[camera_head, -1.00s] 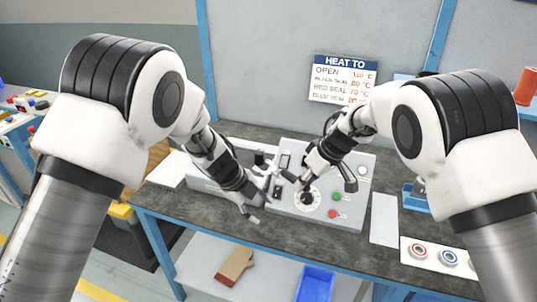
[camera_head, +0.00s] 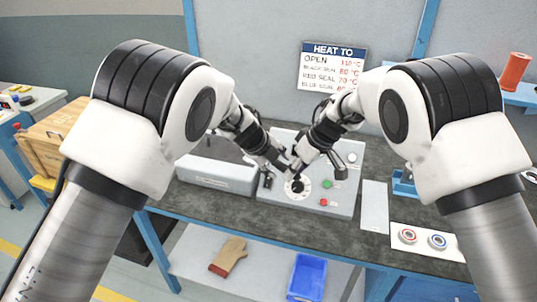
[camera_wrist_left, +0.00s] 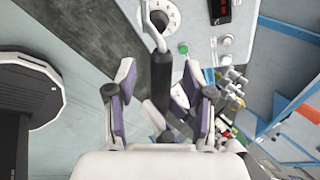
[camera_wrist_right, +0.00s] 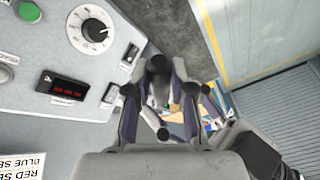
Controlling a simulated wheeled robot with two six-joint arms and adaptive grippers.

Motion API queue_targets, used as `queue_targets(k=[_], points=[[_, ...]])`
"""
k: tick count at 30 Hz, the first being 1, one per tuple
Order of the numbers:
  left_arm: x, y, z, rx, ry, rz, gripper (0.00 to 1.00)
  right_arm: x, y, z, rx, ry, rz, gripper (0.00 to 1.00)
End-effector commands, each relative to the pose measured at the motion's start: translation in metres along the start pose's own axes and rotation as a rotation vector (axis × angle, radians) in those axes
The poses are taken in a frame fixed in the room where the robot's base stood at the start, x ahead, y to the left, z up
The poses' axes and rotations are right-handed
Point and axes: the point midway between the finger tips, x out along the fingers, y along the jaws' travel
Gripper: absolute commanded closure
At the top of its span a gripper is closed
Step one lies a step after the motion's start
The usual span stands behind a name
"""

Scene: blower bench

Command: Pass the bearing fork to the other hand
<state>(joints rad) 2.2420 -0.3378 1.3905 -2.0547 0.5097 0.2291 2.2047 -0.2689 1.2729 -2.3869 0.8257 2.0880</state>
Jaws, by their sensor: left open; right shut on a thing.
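The bearing fork shows in the left wrist view as a black handle (camera_wrist_left: 161,78) with a bright metal fork end (camera_wrist_left: 154,24) at the top. My left gripper (camera_wrist_left: 158,88) is open, with one finger on each side of the handle. My right gripper (camera_wrist_right: 160,100) is shut on the fork; in the right wrist view a dark part of it shows between the fingers, mostly hidden. In the head view my left gripper (camera_head: 284,165) and right gripper (camera_head: 299,161) are close together above the control panel, where the fork is too small to make out.
The control panel (camera_head: 342,190) with its dial (camera_head: 298,186) lies just below the grippers. A grey box (camera_head: 215,178) stands left of it. A white plate (camera_head: 374,207), a blue stand (camera_head: 403,184) and red (camera_head: 407,236) and blue (camera_head: 437,241) rings are at right. The bench front (camera_head: 225,210) is clear.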

Motion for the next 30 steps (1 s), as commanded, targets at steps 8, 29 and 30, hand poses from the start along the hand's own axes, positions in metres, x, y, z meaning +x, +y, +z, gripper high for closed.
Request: queue_targets(k=[8,29,30], points=[[0.0077,0.0001,0.0,0.0,-0.001,0.0,0.47,-0.0004,0.0,-0.0004,0.0,0.001,0.0,1.0],[0.007,-0.0003,0.0002,0.001,-0.001,-0.001,1.0,-0.0004,0.0,-0.0002,0.0,0.0,0.0,0.48],[0.007,-0.0003,0.0002,0.001,-0.001,-0.001,1.0,-0.0013,0.0001,-0.0003,0.0,0.001,0.0,0.48]])
